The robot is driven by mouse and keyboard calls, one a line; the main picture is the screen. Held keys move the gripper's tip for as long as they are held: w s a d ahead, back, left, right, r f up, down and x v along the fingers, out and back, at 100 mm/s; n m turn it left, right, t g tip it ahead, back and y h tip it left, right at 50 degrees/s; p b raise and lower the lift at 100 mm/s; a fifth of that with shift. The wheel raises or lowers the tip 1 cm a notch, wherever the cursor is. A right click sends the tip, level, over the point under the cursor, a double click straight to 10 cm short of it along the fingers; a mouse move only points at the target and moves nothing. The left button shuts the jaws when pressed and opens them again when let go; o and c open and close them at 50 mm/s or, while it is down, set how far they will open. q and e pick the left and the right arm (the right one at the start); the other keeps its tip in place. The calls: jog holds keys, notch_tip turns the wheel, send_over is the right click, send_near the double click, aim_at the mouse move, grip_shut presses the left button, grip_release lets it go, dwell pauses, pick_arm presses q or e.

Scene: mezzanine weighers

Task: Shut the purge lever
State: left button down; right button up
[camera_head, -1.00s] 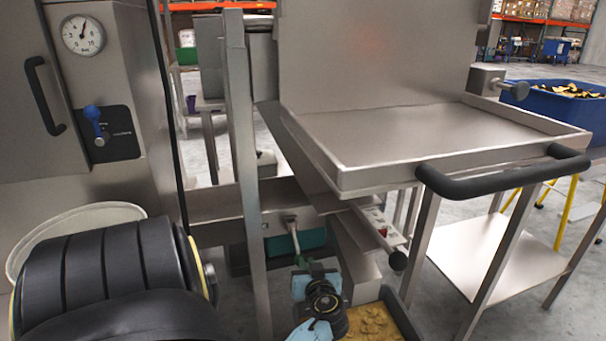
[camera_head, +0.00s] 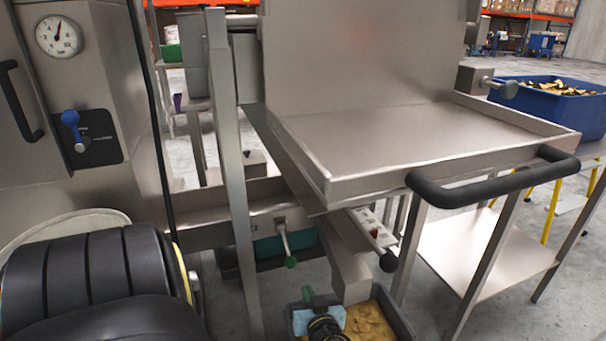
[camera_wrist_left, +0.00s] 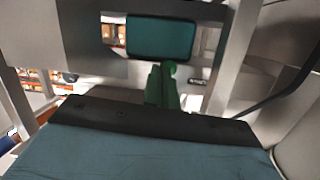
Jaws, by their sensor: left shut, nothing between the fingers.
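A metal lever (camera_head: 284,240) with a green knob (camera_head: 291,262) hangs down, tilted slightly right, from the face of the steel beam under the hopper tray. I take it as the purge lever, though no label on it is readable. My left gripper (camera_head: 308,294) is at the bottom of the head view, below and slightly right of the knob and apart from it. Its green fingers (camera_wrist_left: 161,88) show in the left wrist view, shut with nothing between them. A rounded green shape at their tips may be the knob. My right gripper is not in view.
A steel tray (camera_head: 330,185) with a black bar handle (camera_head: 490,185) overhangs on the right. An upright steel post (camera_head: 230,170) stands left of the lever. A crate of yellow pieces (camera_head: 372,325) is at the bottom. A blue-handled valve (camera_head: 72,122) is on the left cabinet.

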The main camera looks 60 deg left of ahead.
pick_arm(q)
jog(key=shift+s+d+f, duration=0.15)
jog(key=shift+d+f, duration=0.2)
jog(key=shift+f, duration=0.15)
jog(key=shift+s+d+f, duration=0.15)
jog(key=shift+d+f, duration=0.2)
jog(key=shift+f, duration=0.15)
jog(key=shift+r, duration=0.1)
